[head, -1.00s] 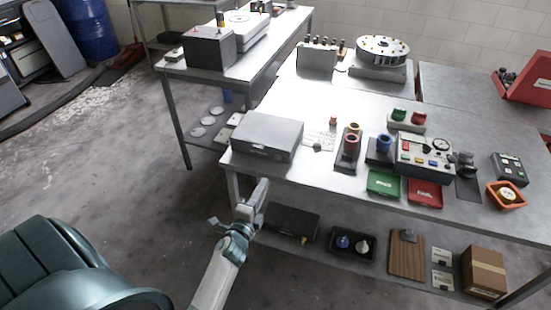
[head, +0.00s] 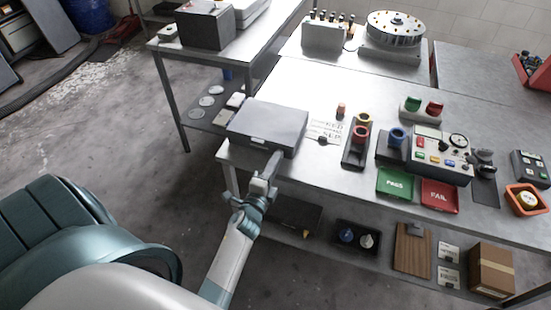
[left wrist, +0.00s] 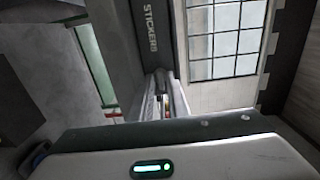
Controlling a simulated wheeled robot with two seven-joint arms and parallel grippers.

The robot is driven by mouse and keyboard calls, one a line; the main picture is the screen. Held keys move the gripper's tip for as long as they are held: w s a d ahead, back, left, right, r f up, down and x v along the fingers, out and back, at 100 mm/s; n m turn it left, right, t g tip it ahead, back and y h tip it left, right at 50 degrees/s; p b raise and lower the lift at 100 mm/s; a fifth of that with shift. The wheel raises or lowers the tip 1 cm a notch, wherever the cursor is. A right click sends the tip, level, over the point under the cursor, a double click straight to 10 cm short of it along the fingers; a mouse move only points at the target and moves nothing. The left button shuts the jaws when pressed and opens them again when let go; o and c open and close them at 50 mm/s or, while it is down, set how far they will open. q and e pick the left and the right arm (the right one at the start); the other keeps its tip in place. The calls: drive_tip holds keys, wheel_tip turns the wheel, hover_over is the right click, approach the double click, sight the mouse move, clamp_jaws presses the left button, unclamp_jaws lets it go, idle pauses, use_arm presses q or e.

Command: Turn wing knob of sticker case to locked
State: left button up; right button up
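The sticker case is a closed grey box (head: 266,124) at the table's front left corner in the head view, with a small light latch-like patch on its front edge. In the left wrist view its dark face lettered STICKERS (left wrist: 151,30) stands at top centre. My left gripper (head: 273,163) is just in front of the case's front side. The fingers (left wrist: 163,85) point at the case in the left wrist view and lie close together; the gap at their tips is unclear. The wing knob cannot be made out. Touch cannot be told. My right gripper is out of view.
A paper card (head: 326,130) lies right of the case. A dark holder with red rings (head: 356,148), a green PASS tray (head: 395,183) and a red FAIL tray (head: 439,196) stand farther right. A lower shelf holds a black bin (head: 357,238). Floor is clear left of the table.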

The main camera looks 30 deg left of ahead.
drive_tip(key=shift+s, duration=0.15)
use_arm(q)
clamp_jaws()
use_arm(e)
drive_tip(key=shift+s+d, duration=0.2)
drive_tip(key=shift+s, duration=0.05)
use_arm(q)
drive_tip(key=shift+n, duration=0.3)
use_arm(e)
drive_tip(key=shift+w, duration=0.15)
use_arm(q)
drive_tip(key=n, duration=0.2)
drive_tip(key=shift+r+n, duration=0.1)
drive_tip(key=shift+n, duration=0.2)
drive_tip(key=n+p, duration=0.1)
drive_tip(key=n, duration=0.4)
drive_tip(key=n+p, duration=0.1)
drive_tip(key=n, duration=0.8)
drive_tip(key=shift+n+p, duration=0.35)
drive_tip(key=shift+n, duration=0.05)
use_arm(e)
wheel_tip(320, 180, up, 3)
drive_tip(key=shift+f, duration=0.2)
